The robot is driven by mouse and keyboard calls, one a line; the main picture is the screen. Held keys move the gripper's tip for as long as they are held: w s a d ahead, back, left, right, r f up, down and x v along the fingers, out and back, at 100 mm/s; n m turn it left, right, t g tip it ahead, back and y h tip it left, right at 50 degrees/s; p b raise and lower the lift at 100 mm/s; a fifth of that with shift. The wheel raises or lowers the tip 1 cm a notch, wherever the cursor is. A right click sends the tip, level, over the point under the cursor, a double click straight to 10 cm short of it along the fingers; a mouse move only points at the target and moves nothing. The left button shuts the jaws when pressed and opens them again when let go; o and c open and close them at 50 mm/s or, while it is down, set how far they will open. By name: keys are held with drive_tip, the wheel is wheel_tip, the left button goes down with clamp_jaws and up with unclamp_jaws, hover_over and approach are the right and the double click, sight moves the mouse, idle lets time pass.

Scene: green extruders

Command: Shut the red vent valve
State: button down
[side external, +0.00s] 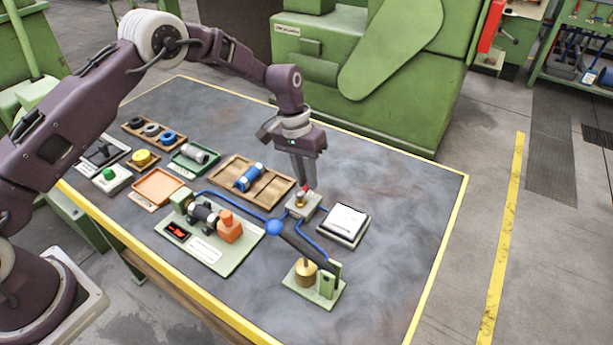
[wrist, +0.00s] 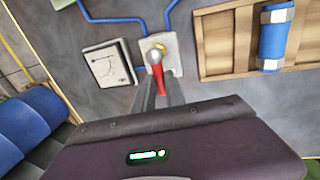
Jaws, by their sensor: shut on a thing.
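The red vent valve has a red lever (wrist: 160,80) with a silver rounded hub on a brass fitting. It sits on a pale block (side external: 311,204) joined to blue pipes; the block also shows in the wrist view (wrist: 174,63). My gripper (side external: 304,184) points down over the valve from above. In the wrist view its two fingers (wrist: 162,88) lie on either side of the red lever and are shut on it. In the side view the fingers hide most of the lever, and only a little red shows at their tips.
A white-faced square plate (side external: 346,221) stands right of the valve. A wooden tray (side external: 222,174) with a blue cylinder (side external: 249,177) lies to the left. The table's right side is clear.

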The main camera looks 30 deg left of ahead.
drive_tip(key=m, duration=0.1)
drive_tip(key=d+m, duration=0.1)
drive_tip(key=m, duration=0.2)
drive_tip(key=shift+d+m+g, duration=0.25)
drive_tip(key=shift+m+g, duration=0.05)
drive_tip(key=shift+g, duration=0.1)
drive_tip(key=m, duration=0.1)
drive_tip(key=d+m, duration=0.1)
drive_tip(key=m, duration=0.2)
drive_tip(key=shift+s+d+m+g+y, duration=0.15)
drive_tip(key=shift+s+m+g+y, duration=0.15)
drive_tip(key=shift+s+g, duration=0.1)
drive_tip(key=m, duration=0.3)
drive_tip(key=s+d+m, duration=0.1)
drive_tip(key=shift+r+y, duration=0.1)
drive_tip(key=shift+y, duration=0.3)
drive_tip(key=shift+s+d+m+g+y, duration=0.1)
drive_tip(key=shift+s+m+g+y, duration=0.15)
drive_tip(key=shift+m, duration=0.9)
drive_tip(key=shift+s+m+g+y, duration=0.15)
drive_tip(key=shift+s+m, duration=0.2)
drive_tip(key=shift+m, duration=0.8)
drive_tip(key=c, duration=1.4)
unclamp_jaws()
